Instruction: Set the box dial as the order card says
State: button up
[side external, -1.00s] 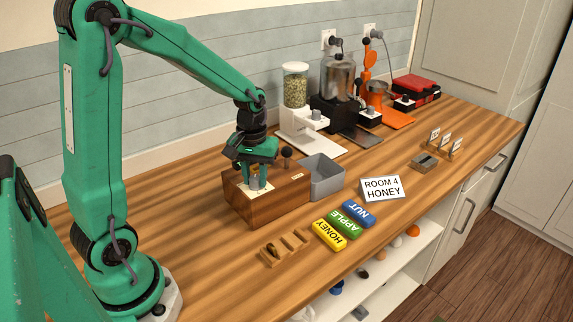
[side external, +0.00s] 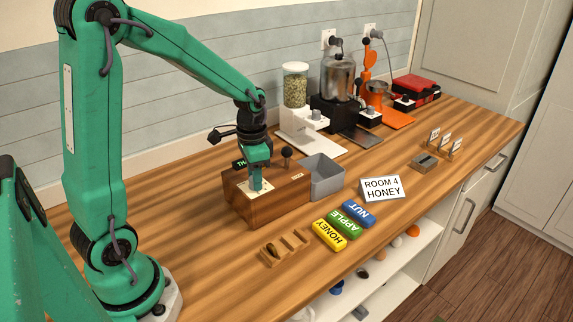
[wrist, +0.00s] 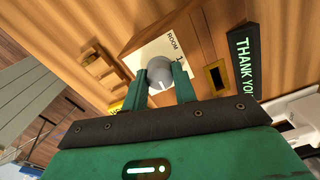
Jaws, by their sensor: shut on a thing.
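The order card (side external: 382,188) reads "ROOM 4 HONEY" and stands on the counter. The wooden box (side external: 285,198) has a pale dial plate on its top; in the wrist view the plate (wrist: 150,53) shows "ROOM" and "1". The round grey dial knob (wrist: 160,77) sits between my fingers. My gripper (wrist: 162,83) is shut on the knob, pointing down over the box; it also shows in the side view (side external: 257,180). The knob bears a light mark, but its exact setting cannot be read. Other plate numbers are hidden by my fingers or unreadable.
Yellow HONEY (side external: 330,234), green APPLE (side external: 344,224) and blue NUT (side external: 359,213) bars lie before the box. A grey bin (side external: 326,182) stands right of it. A wooden rack (side external: 286,247) lies in front. A THANK YOU sign (wrist: 243,62) is beside the box.

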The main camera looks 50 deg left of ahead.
jog(key=m, duration=0.5)
jog(key=shift+r+m, duration=0.1)
jog(key=shift+m, duration=0.2)
jog(key=m, duration=0.5)
dwell(0.4)
jog(key=o, duration=1)
jog(key=shift+c, duration=0.2)
jog(key=shift+r, duration=3.9)
